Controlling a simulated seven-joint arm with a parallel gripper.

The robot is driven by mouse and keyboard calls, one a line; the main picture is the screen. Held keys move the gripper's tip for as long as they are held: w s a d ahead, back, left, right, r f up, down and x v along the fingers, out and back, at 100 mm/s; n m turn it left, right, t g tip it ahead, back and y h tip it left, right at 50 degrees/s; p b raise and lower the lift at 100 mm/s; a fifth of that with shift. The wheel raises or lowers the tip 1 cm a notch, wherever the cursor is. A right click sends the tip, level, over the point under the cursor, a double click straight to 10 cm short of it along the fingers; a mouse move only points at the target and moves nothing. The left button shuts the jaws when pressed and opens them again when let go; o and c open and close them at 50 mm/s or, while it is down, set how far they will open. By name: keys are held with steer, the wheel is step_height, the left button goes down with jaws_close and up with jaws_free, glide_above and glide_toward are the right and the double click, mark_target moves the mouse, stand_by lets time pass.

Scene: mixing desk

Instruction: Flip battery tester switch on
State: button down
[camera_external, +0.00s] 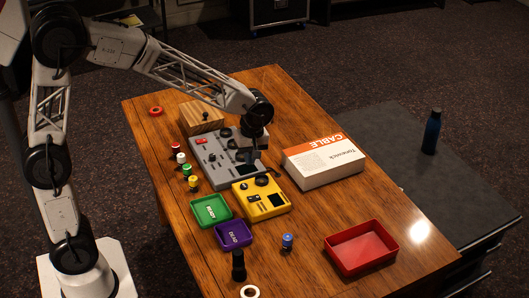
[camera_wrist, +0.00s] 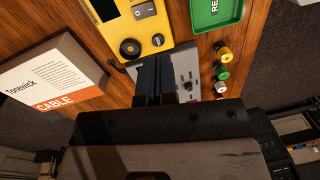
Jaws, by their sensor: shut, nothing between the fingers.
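The yellow battery tester (camera_external: 262,212) sits on the wooden table, in front of the grey mixing desk. Whether the rocker is on or off I cannot tell. My gripper (camera_external: 249,159) is shut and empty, pointing down over the right side of the grey desk (camera_external: 205,170), apart from the switch. Its dark fingers (camera_wrist: 153,75) show in the wrist view below the tester.
A green tray (camera_external: 211,211) and a purple tray (camera_external: 233,235) stand left of the tester. A cable box (camera_external: 324,162) lies right and a red tray (camera_external: 360,248) front right.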

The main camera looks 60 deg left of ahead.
mark_target(254, 198)
steer(key=shift+w+a+f+n, duration=0.1)
steer(key=shift+w+f+n, duration=0.4)
steer(key=shift+w+f, duration=0.35)
steer(key=f, duration=0.4)
steer(key=s+f, duration=0.1)
steer(key=f, duration=0.8)
steer(key=shift+s+f, duration=0.3)
steer(key=shift+f, duration=0.05)
steer(key=shift+f, duration=0.2)
steer(key=shift+w+r, duration=0.1)
steer(key=shift+w, duration=0.05)
stand_by(0.3)
steer(key=shift+w+r, duration=0.25)
steer(key=shift+w, duration=0.3)
steer(key=shift+r, duration=0.1)
